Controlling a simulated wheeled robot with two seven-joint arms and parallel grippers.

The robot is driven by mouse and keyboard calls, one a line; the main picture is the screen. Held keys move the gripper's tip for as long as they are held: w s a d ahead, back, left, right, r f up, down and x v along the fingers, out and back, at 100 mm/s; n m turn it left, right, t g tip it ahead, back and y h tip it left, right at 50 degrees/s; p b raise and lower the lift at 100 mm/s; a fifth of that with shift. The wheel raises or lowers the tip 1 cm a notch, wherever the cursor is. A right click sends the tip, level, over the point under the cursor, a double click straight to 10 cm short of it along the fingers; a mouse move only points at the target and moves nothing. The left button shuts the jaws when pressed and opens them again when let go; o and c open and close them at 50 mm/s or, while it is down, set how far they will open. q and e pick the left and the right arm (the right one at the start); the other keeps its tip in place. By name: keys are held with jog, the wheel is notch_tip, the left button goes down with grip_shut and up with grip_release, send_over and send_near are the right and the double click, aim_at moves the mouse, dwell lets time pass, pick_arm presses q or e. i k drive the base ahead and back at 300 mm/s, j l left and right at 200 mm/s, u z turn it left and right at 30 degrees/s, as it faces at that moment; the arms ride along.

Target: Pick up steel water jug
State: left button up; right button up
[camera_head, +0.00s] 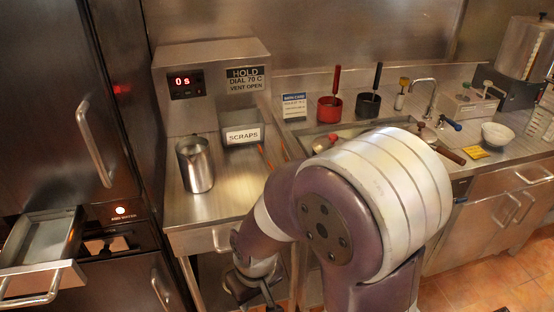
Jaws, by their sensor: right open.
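The steel water jug (198,168) stands upright on the steel counter at the left of the head view, in front of the hold unit. Its open top faces up and nothing touches it. My right gripper (254,292) hangs low in front of the counter's front edge, below and to the right of the jug, and well apart from it. It is open, and I see nothing between its fingers. My left gripper is out of view.
A scraps bin (243,135) stands behind and right of the jug. The hold unit (210,85) with a red display is at the back. An open drawer (45,245) juts out at left. Red pot (330,110) and dark pot (368,105) sit farther right. Counter before the jug is clear.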

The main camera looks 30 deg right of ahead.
aim_at(193, 152)
jog(key=z, duration=0.6)
jog(key=u, duration=1.3)
jog(key=z, duration=1.3)
